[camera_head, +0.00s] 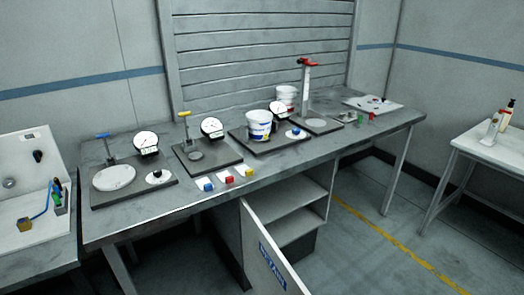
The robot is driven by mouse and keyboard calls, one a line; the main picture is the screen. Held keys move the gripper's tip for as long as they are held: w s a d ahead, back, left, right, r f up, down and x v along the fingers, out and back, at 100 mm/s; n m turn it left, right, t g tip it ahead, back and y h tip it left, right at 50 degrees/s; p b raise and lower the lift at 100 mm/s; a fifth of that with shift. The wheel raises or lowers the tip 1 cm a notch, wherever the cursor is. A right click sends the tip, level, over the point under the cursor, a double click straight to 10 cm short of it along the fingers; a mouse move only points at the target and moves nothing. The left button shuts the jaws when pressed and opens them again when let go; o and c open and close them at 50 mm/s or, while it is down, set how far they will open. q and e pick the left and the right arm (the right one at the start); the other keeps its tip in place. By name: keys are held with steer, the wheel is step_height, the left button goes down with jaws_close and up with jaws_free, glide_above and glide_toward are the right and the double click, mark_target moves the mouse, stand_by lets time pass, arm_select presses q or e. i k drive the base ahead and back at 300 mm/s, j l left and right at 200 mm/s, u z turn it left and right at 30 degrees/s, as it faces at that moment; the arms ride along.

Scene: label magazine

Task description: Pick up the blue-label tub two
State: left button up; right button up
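A white tub (259,133) with blue and some yellow on its label stands upright on a dark grey base plate (240,134), right of the middle of the long workbench. A second white tub (286,92) stands behind it to the right. I cannot make out a label on that one. No number can be read on either tub. Neither of my grippers is in view.
Dial gauges (146,141) on dark plates line the workbench (190,201). A tall red-topped stand (306,85) rises right of the tubs. Small blue (208,187), red and yellow blocks lie near the front edge. A cabinet door (272,258) hangs open below.

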mark_target(260, 121)
steer(key=i+j+z, duration=0.2)
steer(key=z, duration=0.15)
steer(key=i+j+z, duration=0.35)
steer(key=i+l, duration=0.05)
